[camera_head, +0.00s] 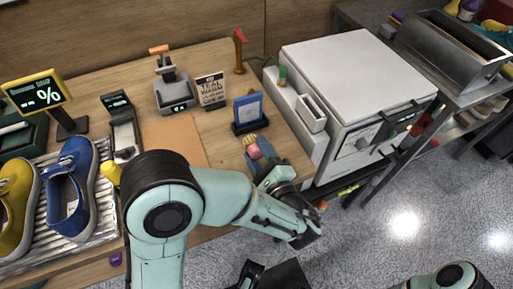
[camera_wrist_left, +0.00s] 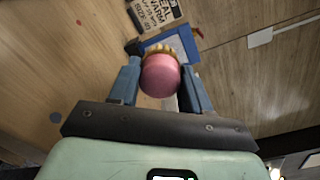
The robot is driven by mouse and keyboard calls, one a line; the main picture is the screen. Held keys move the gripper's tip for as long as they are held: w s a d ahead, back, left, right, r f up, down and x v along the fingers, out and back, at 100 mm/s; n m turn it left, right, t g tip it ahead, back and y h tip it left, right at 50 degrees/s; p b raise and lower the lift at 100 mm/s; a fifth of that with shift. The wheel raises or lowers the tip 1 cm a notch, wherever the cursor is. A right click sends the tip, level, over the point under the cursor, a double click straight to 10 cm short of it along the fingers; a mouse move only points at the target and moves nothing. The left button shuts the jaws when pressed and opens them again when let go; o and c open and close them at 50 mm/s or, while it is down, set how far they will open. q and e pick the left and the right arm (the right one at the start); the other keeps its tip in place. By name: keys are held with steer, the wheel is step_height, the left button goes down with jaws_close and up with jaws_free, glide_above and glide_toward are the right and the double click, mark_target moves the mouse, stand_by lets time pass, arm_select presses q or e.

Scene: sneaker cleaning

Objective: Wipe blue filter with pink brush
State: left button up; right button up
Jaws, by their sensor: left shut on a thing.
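The pink brush (camera_head: 254,152) has a round pink body and tan bristles. My left gripper (camera_head: 262,160) is shut on it above the right part of the wooden table. In the left wrist view the pink brush (camera_wrist_left: 160,76) sits between the two blue-grey fingers of the left gripper (camera_wrist_left: 160,84), bristles pointing away from me. The blue filter (camera_head: 249,108) is a blue-framed panel standing upright in a dark base, just beyond the bristles. In the wrist view the blue filter (camera_wrist_left: 182,46) is partly hidden behind the brush; I cannot tell whether they touch.
A white boxy machine (camera_head: 345,75) stands to the right. Blue (camera_head: 78,185) and yellow (camera_head: 14,215) sneakers rest on a rack at left. A brown mat (camera_head: 172,138) lies bare.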

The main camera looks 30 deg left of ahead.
stand_by(0.4)
arm_select(q)
steer(key=shift+x, duration=3.55)
steer(key=shift+w+a+r, duration=0.15)
steer(key=shift+w+a, duration=0.45)
steer(key=shift+w, duration=0.05)
steer(key=shift+w+d, duration=1.2)
steer(key=shift+w, duration=0.05)
steer(key=shift+w+d, duration=0.5)
steer(key=shift+w, duration=0.2)
steer(key=shift+w+d, duration=0.45)
steer(key=shift+w, duration=0.2)
steer(key=shift+s+a, duration=1.1)
steer(key=shift+s, duration=0.2)
steer(key=shift+s+a, duration=1.15)
steer(key=shift+s, duration=0.15)
steer(key=shift+v, duration=3.05)
